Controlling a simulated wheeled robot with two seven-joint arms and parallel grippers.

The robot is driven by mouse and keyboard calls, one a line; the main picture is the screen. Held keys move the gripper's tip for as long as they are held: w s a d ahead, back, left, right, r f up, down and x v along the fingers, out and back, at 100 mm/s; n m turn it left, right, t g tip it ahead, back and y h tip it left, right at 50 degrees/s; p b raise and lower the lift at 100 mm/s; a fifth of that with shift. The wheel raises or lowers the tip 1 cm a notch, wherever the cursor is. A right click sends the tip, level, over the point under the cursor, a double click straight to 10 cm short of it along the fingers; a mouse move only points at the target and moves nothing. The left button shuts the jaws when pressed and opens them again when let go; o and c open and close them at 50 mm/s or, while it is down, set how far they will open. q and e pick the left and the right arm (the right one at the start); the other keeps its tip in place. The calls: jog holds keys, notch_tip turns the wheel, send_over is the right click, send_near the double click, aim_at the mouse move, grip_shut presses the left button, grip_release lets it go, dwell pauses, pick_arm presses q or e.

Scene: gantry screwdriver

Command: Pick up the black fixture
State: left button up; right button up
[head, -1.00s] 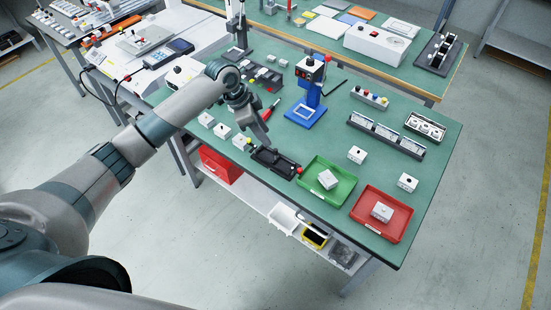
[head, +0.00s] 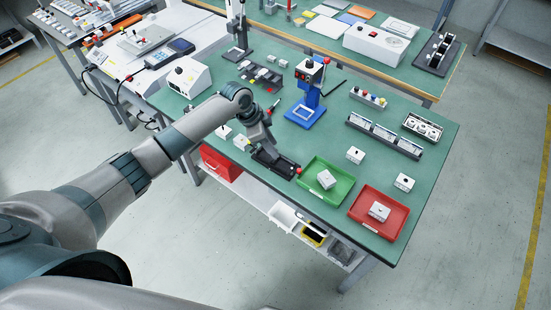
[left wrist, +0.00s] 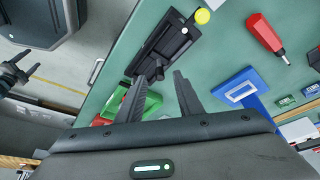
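The black fixture (head: 285,165) is a flat dark tray-like piece on the green table near its front edge, left of the green tray; a red knob shows at its right end. In the left wrist view the fixture (left wrist: 168,42) lies at upper middle, just beyond the fingertips, with a yellow knob at its far end. My left gripper (head: 266,152) is above the fixture and hides part of it. In the left wrist view its two fingers (left wrist: 159,78) are apart with nothing held between them. I cannot tell whether they touch the fixture.
A green tray (head: 341,193) and a red tray (head: 360,222) with white blocks stand to the right. A blue stand (head: 303,114) rises behind. A red-handled screwdriver (left wrist: 265,35) lies near the fixture. Small white blocks (head: 224,132) sit to the left.

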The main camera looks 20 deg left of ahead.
pick_arm(q)
jog(key=shift+w+d+f, duration=0.15)
jog(key=shift+d+f, duration=0.05)
jog(key=shift+f, duration=0.5)
jog(key=shift+c, duration=0.2)
grip_shut()
jog(key=shift+r, duration=0.1)
dwell(0.9)
